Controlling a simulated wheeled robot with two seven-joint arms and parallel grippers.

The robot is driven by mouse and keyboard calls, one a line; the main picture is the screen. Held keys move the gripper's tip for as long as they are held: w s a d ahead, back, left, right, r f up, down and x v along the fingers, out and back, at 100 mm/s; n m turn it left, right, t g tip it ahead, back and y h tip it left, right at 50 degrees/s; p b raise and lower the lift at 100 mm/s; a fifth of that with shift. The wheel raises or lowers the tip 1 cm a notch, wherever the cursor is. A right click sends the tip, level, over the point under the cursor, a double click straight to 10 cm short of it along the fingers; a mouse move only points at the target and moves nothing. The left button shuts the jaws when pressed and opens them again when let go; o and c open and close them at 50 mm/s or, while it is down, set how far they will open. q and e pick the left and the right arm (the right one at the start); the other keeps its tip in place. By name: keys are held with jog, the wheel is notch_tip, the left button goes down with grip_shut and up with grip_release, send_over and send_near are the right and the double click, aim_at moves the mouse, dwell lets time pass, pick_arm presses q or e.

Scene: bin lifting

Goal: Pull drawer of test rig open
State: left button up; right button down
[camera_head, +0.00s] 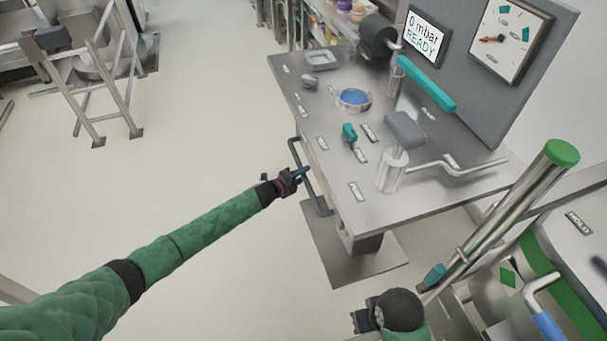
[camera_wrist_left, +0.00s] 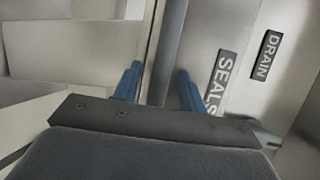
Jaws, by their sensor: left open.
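The test rig (camera_head: 325,180) is a grey metal bench with a dark upright panel behind it. A dark bar handle (camera_head: 317,200) runs along its left edge. My left gripper (camera_head: 303,172) is at the middle of this handle, its blue fingertips pointing toward the rig. In the left wrist view, the two blue fingers (camera_wrist_left: 158,86) are apart, with a long grey bar (camera_wrist_left: 163,45) passing between them. A SEALS label (camera_wrist_left: 220,80) and a DRAIN label (camera_wrist_left: 265,55) lie right of the bar. The drawer's outline is not clear. My right gripper (camera_head: 366,317) is at the bottom, its fingers not clearly visible.
A metal post with a green cap (camera_head: 562,152) stands at right. The floor (camera_head: 190,130) left of the rig is clear. A metal frame (camera_head: 100,85) stands farther left.

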pick_arm(q)
jog(key=shift+w+d+f, duration=0.1)
jog(key=shift+w+d, duration=0.15)
jog(key=shift+d, duration=0.05)
